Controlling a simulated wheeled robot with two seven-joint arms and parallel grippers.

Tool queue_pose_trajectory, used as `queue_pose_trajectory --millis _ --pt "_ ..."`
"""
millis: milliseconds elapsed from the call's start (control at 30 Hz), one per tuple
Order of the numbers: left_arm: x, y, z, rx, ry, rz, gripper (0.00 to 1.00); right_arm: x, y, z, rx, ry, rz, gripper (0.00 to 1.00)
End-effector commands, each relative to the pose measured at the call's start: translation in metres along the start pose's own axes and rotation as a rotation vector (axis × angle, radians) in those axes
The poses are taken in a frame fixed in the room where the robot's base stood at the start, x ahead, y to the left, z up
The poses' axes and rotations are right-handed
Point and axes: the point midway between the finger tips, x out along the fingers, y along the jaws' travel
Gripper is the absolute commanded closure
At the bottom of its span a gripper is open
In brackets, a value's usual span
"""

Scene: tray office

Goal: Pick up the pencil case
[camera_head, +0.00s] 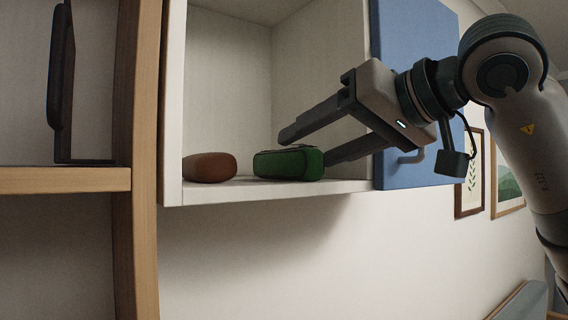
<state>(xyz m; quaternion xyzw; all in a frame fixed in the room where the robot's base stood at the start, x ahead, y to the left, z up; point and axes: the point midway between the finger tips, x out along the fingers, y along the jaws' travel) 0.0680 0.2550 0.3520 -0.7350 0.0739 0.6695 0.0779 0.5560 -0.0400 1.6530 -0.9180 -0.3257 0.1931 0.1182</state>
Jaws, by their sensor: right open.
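A green, rounded, oblong case (289,165), which looks like the pencil case, lies on the floor of an open white wall cabinet. My right gripper (305,146) reaches in from the right with its two dark fingers spread open. One fingertip is above the case's top. The other finger comes down to the case's right end, where its tip meets or passes the case; I cannot tell whether they touch. Nothing is held. My left gripper is out of view.
A brown rounded object (210,167) lies left of the green case in the cabinet (228,75). The blue cabinet door (419,30) stands open at the right, behind my right gripper. A wooden shelf unit (138,150) stands at the left.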

Motion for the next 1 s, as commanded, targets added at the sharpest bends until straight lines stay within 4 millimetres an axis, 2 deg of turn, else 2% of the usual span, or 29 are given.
queue_pose_trajectory --millis 233,500,633,1000 --pt "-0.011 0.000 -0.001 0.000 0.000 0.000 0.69 0.010 -0.001 -0.002 0.001 -0.002 -0.001 0.41" --pt "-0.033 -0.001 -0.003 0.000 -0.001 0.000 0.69 0.039 -0.001 -0.002 0.001 -0.003 -0.001 0.41" --pt "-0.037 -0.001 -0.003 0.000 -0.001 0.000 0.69 0.049 0.000 -0.001 0.002 -0.002 -0.001 0.41" --pt "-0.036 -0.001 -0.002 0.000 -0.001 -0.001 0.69 0.052 0.001 0.001 0.001 0.000 0.000 0.41"
